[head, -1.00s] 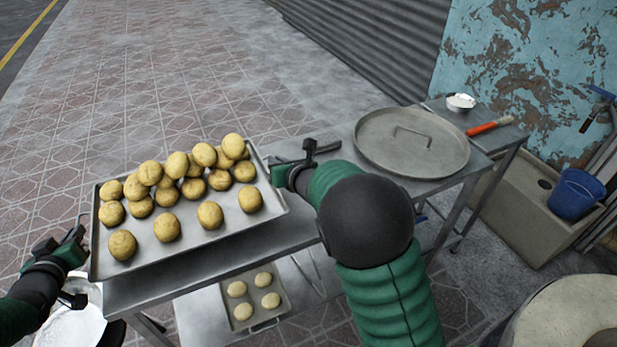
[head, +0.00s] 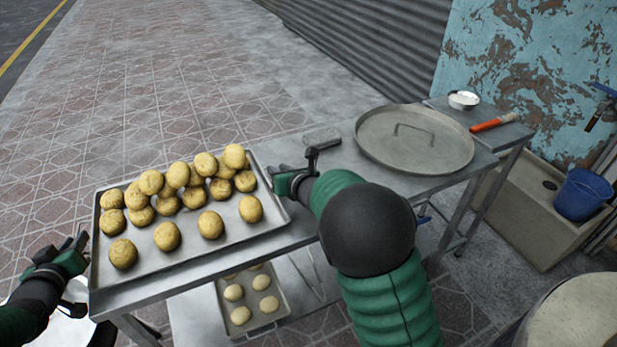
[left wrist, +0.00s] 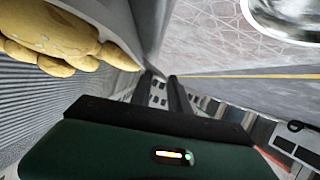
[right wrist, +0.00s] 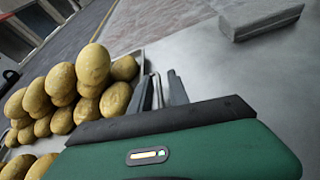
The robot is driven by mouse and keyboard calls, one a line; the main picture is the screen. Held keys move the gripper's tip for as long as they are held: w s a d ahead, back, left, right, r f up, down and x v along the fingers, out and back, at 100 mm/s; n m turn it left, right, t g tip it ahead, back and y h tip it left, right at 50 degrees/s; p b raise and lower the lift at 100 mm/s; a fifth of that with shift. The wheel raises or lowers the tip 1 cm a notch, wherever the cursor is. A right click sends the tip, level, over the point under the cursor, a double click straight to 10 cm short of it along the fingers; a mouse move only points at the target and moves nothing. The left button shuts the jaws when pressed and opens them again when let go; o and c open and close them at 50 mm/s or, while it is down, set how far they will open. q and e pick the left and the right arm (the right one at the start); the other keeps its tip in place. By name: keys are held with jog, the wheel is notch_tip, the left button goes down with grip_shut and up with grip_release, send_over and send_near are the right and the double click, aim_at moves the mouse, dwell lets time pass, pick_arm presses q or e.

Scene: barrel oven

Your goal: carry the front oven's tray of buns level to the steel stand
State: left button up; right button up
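The tray of buns (head: 190,255) is a shallow grey metal tray with several golden buns, some piled along its far side. It appears to rest level on the left end of the steel stand (head: 345,190). My left gripper (head: 80,243) is beside the tray's left edge; its fingers (left wrist: 162,88) show a gap with background between them. My right gripper (head: 277,178) is beside the tray's right edge. Its fingers (right wrist: 162,90) are apart, close to the tray rim (right wrist: 142,62), and look empty. My right forearm hides part of the stand.
A large round lid (head: 415,150) with a handle, a grey block (head: 322,138), a small white bowl (head: 464,100) and an orange-handled tool (head: 494,122) lie on the surfaces rightward. A lower tray of pale buns (head: 275,312) sits beneath. A blue bucket (head: 580,195) stands right.

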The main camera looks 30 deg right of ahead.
pick_arm(q)
jog(key=shift+o, duration=0.4)
jog(key=shift+d+r, duration=0.1)
pick_arm(e)
jog(key=shift+o, duration=0.4)
jog(key=shift+a, duration=0.1)
pick_arm(q)
jog(key=shift+s, duration=0.3)
pick_arm(e)
jog(key=shift+s, duration=0.1)
jog(key=v, duration=1.1)
jog(key=shift+s+r, duration=0.15)
jog(key=shift+s, duration=0.25)
pick_arm(q)
jog(key=v, duration=1.1)
jog(key=shift+s, duration=0.15)
